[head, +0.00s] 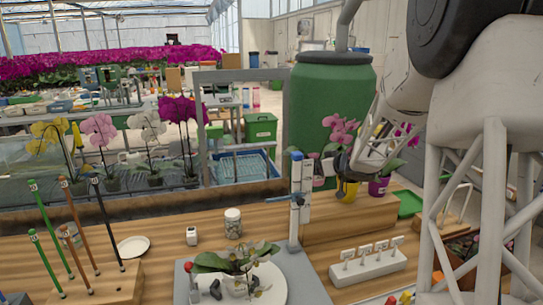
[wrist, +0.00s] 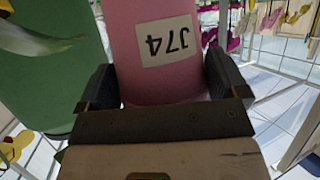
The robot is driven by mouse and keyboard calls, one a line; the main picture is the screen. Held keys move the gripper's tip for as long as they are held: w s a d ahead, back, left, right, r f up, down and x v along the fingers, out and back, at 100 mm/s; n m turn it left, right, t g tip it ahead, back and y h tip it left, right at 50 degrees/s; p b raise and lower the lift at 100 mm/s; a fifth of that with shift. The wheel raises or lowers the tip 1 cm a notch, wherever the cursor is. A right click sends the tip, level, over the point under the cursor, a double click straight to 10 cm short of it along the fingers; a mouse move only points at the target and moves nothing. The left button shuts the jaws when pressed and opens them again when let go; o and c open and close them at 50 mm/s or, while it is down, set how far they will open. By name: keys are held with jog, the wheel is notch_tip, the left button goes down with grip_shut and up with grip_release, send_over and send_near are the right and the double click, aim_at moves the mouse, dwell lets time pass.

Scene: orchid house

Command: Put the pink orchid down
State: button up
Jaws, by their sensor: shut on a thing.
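The pink orchid (head: 340,132) is in the air at the right of centre in the head view, in front of the large green barrel. Its pink pot fills the upper middle of the wrist view (wrist: 128,40), with a white label marked J74. My gripper (wrist: 163,82) is shut on this pot, one finger on each side. In the head view my gripper (head: 338,167) is partly hidden among the pot and nearby plants. The pot's base is not clearly visible, and I cannot tell how far it is above the bench.
A wooden raised shelf (head: 350,217) lies below, with a yellow pot (head: 347,190) and a purple pot (head: 378,186) close by. A white upright post (head: 297,210) stands to the left. A green tray (head: 410,204) and a white power strip (head: 368,264) are at the right.

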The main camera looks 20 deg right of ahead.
jog(key=w+a+r+m+h, duration=0.2)
jog(key=w+a+r, duration=0.1)
jog(key=w+r, duration=0.2)
jog(key=w+a+r+m+t+h, duration=0.1)
jog(key=w+a+r+h, duration=0.1)
jog(key=w+a+r, duration=0.2)
notch_tip(320, 180, up, 2)
jog(key=shift+w+r+m, duration=0.25)
jog(key=shift+w+m, duration=0.15)
jog(key=shift+w, duration=0.8)
jog(key=s+a, duration=0.1)
jog(key=a, duration=0.3)
jog(key=a+f, duration=0.1)
jog(key=a, duration=0.2)
jog(key=s+a+f, duration=0.1)
jog(key=a, duration=0.3)
jog(key=shift+s+a, duration=0.3)
jog(key=shift+m+h, duration=0.3)
jog(key=shift+h, duration=0.2)
jog(key=a+f, duration=0.1)
jog(key=f, duration=0.3)
jog(key=a+f, duration=0.2)
jog(key=f, duration=0.3)
jog(key=a+f, duration=0.1)
jog(key=f, duration=0.3)
jog(key=shift+s+a+f, duration=0.15)
jog(key=shift+s+a, duration=0.1)
jog(key=shift+a, duration=0.1)
jog(key=shift+w, duration=0.15)
